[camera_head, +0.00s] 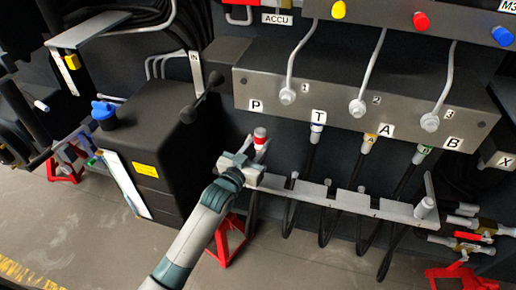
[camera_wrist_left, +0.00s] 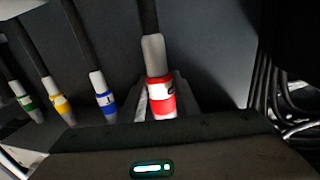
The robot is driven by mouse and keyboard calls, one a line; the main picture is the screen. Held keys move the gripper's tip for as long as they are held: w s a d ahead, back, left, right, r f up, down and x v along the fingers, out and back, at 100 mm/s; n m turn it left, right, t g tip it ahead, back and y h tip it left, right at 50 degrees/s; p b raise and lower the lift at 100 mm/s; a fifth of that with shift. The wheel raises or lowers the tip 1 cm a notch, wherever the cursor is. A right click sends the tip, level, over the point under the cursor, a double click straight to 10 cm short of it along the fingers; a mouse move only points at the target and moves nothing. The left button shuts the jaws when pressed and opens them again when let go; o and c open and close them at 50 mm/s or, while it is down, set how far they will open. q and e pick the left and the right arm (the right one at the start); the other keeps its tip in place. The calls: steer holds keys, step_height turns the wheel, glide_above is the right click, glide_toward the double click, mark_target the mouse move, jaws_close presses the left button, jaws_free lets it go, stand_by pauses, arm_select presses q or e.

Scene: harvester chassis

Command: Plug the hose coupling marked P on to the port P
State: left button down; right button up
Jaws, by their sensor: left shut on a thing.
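The hose coupling with a red and white band (camera_head: 260,140) stands roughly upright in my left gripper (camera_head: 243,158). It shows large in the left wrist view (camera_wrist_left: 161,98), with a white mark whose letter I cannot read. My left gripper is shut on it, in front of the left end of the rail. The P label (camera_head: 256,105) is at the left end of the grey valve block (camera_head: 330,95). The coupling is below that label, with a visible gap in the head view; the port itself is hidden. My right gripper is not in view.
Blue (camera_head: 317,130), yellow (camera_head: 368,142) and green (camera_head: 421,153) banded couplings sit under the block at T, A and B. A metal rail (camera_head: 345,200) runs below. A black tank (camera_head: 150,140) stands left; a red stand (camera_head: 228,240) is beneath.

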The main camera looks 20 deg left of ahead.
arm_select(q)
steer(key=a+b+x, duration=0.1)
steer(key=x, duration=0.5)
steer(key=shift+w+b, duration=0.3)
steer(key=shift+w, duration=0.2)
steer(key=shift+r, duration=0.15)
step_height(320, 180, up, 2)
steer(key=shift+r+p, duration=0.15)
steer(key=shift+p, duration=1.05)
steer(key=shift+p, duration=0.6)
stand_by(1.2)
steer(key=shift+r+p, duration=1.75)
steer(key=shift+r, duration=0.05)
stand_by(0.3)
